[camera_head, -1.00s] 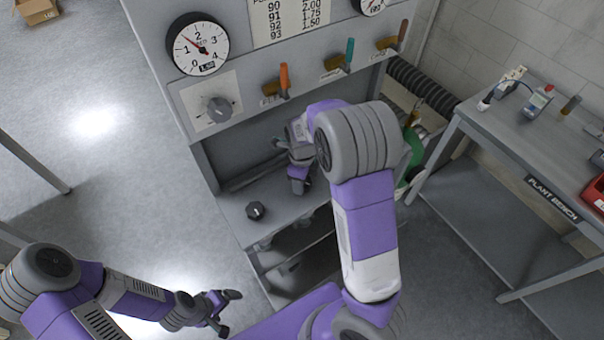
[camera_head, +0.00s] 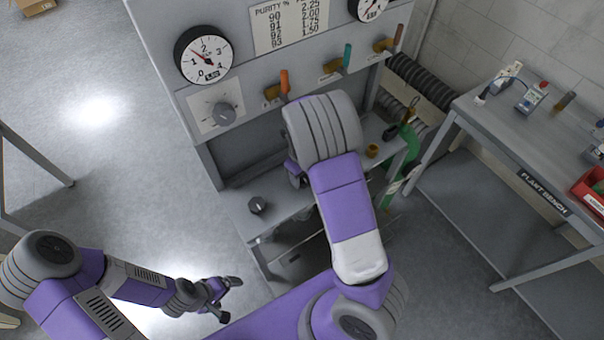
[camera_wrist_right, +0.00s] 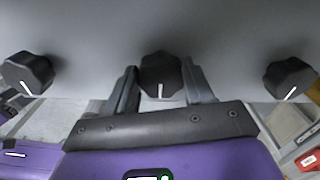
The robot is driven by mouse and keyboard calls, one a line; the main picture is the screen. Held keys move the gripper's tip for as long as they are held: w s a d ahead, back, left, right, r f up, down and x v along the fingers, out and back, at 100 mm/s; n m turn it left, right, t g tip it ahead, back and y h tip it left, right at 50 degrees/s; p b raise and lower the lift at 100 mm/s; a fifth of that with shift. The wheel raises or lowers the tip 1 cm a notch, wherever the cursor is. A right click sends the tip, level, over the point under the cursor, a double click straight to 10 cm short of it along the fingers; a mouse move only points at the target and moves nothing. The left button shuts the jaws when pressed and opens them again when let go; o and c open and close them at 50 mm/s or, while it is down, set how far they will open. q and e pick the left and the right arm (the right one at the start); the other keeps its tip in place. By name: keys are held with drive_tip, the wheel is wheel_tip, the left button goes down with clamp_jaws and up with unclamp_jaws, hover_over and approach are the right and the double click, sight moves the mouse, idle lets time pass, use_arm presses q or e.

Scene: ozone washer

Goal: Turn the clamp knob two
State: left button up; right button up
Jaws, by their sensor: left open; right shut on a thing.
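Three dark, faceted knobs with white pointer marks stand in a row in the right wrist view: a left one (camera_wrist_right: 27,73), a middle one (camera_wrist_right: 160,72) and a right one (camera_wrist_right: 290,77). My right gripper (camera_wrist_right: 161,88) is shut on the middle knob, one finger on each side. That knob's white mark points almost straight down in the picture. In the head view, my right forearm hides this gripper and the knob it holds. One black knob (camera_head: 257,205) shows on the grey shelf there. My left gripper (camera_head: 230,299) is open and empty, low and left of the cabinet.
The grey cabinet carries a gauge (camera_head: 204,55), a panel dial (camera_head: 222,113) and coloured valve handles, including an orange one (camera_head: 285,82), above the shelf. A plant bench (camera_head: 490,135) with small instruments and a red bin (camera_head: 590,190) stands at right. Floor at left is open.

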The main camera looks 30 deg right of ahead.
drive_tip(key=o, duration=1)
drive_tip(key=shift+o, duration=0.2)
